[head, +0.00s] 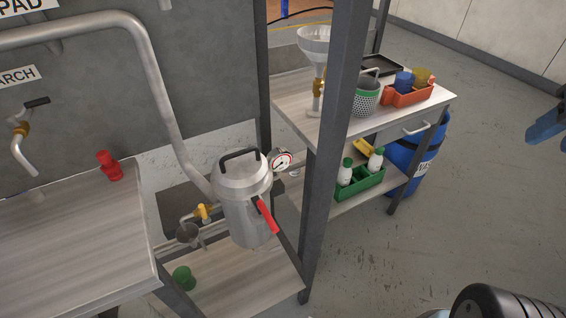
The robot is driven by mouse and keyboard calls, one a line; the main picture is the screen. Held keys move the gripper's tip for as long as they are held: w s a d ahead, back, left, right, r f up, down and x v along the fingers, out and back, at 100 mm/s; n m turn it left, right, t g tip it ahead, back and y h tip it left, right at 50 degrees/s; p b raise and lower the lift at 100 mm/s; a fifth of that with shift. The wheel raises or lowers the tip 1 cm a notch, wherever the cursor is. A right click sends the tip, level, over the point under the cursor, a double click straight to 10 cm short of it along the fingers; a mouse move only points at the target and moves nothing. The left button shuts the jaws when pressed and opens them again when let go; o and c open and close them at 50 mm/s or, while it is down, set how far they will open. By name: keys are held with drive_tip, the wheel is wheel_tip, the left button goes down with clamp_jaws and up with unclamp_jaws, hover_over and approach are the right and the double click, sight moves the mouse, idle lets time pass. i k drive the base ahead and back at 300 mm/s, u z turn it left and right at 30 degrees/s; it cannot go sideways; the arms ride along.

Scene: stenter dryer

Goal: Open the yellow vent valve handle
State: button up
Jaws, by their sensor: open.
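The yellow vent valve handle (203,211) sits on a small pipe at the lower left side of a grey metal vessel (240,195). It is small here, and I cannot tell its exact turn. The vessel has a black lid handle, a red lever (267,215) on its front and a round gauge (280,160) at its right. A small grey cup-like funnel (188,233) is just below and left of the valve. My gripper (546,126) shows in part as blue fingers at the right edge, open and empty, far from the valve. The rest of it is cut off.
A grey post (333,140) stands right of the vessel. A wooden bench (70,240) with a red object (109,166) is at left. A green cup (184,278) stands on the lower shelf. A table (300,110) with a funnel and trays stands behind.

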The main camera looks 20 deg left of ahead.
sight(206, 221)
drive_tip(key=z, duration=0.85)
drive_tip(key=i, duration=0.1)
drive_tip(key=u, duration=2.8)
drive_tip(key=k, duration=0.65)
drive_tip(key=u, duration=0.1)
drive_tip(key=i, duration=0.55)
drive_tip(key=u, duration=1.15)
